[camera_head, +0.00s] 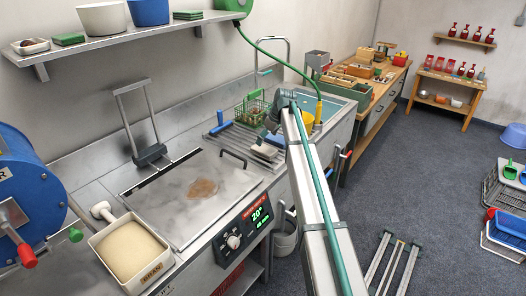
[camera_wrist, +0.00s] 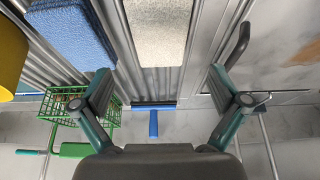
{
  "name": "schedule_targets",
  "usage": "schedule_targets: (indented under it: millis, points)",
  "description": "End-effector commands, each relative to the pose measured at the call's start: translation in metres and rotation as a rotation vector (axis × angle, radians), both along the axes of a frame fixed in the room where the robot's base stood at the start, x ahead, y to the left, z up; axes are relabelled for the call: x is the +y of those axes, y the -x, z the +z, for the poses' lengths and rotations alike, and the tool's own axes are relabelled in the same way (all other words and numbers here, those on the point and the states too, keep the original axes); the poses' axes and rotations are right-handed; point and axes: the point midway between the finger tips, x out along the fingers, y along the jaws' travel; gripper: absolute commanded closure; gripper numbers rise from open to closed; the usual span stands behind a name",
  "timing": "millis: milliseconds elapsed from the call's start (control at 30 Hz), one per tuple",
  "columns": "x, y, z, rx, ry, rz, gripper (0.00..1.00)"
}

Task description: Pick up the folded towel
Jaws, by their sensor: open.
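My gripper (camera_wrist: 160,76) is open and empty in the wrist view, its two fingers spread wide. A blue block with a nubby, towel-like surface (camera_wrist: 76,32) lies at the upper left, beside and partly behind the left finger. A pale, speckled flat block (camera_wrist: 158,30) lies between the fingers' lines, beyond their tips. I cannot tell for sure which of the two is the folded towel. Both lie on the ribbed metal drainboard (camera_head: 233,137). In the head view the pale block (camera_head: 264,152) shows near my arm, which hides much of that spot.
A green wire basket (camera_head: 251,108), a blue-handled tool (camera_head: 219,122) and a yellow container (camera_wrist: 10,58) stand close around. Folded green cloths (camera_head: 68,39) lie on the wall shelf.

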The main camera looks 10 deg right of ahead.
Motion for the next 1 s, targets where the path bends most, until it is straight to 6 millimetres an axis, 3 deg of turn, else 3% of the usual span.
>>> schedule_targets:
  millis: [233,533,1000]
  points:
    - [0.003,-0.003,-0.014,0.001,0.0,-0.001,0.02]
    - [0.011,-0.012,-0.049,0.001,-0.001,-0.002,0.02]
    - [0.012,-0.012,-0.053,0.0,0.0,-0.002,0.02]
